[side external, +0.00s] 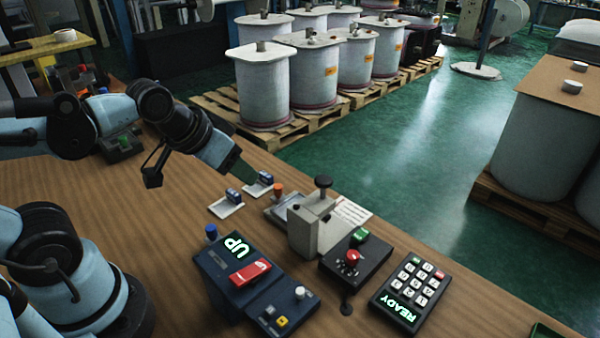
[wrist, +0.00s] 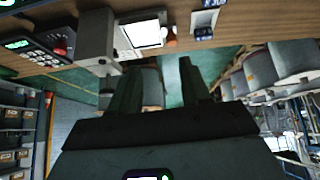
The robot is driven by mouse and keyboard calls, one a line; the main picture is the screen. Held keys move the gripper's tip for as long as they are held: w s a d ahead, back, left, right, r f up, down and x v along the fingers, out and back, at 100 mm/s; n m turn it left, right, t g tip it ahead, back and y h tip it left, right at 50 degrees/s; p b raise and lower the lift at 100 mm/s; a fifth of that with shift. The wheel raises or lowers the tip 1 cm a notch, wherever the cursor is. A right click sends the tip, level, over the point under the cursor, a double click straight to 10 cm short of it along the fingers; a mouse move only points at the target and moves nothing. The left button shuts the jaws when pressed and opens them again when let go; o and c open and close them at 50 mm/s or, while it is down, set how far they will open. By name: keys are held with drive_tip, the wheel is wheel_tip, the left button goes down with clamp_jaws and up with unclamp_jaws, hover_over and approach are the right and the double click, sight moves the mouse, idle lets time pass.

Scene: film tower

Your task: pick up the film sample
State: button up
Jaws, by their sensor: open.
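I cannot tell for sure which thing is the film sample. A pale flat plate or sheet (side external: 284,209) lies at the left of a grey press-like device (side external: 311,226); it shows bright in the wrist view (wrist: 146,33). Two small blue pieces, a nearer one (side external: 233,195) and a farther one (side external: 265,178), each sit on a white tile. My gripper (side external: 242,177) is above the table, just behind the nearer blue piece in the side view. In the wrist view my gripper (wrist: 160,72) shows two dark fingers apart with nothing between them.
A blue control box (side external: 237,262) reading "UP", a black box with red and green buttons (side external: 354,262) and a keypad reading "READY" (side external: 408,290) stand at the front. A paper (side external: 351,214) lies behind the grey device.

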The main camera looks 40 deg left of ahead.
drive_tip(key=w+a+r+n+g, duration=0.3)
drive_tip(key=w+a+n+g, duration=0.1)
drive_tip(key=w+n, duration=0.45)
drive_tip(key=n+g, duration=0.3)
drive_tip(key=n, duration=0.7)
hover_over(267, 175)
wheel_tip(267, 175, down, 4)
drive_tip(key=f, duration=0.6)
drive_tip(key=shift+w+a+f, duration=0.1)
drive_tip(key=shift+w+f, duration=0.2)
drive_tip(key=shift+w, duration=0.05)
drive_tip(key=shift+m, duration=0.25)
drive_tip(key=shift+s+f, duration=0.15)
drive_tip(key=shift+f, duration=1.2)
drive_tip(key=shift+s+f, duration=0.15)
drive_tip(key=shift+f, duration=1.15)
clamp_jaws()
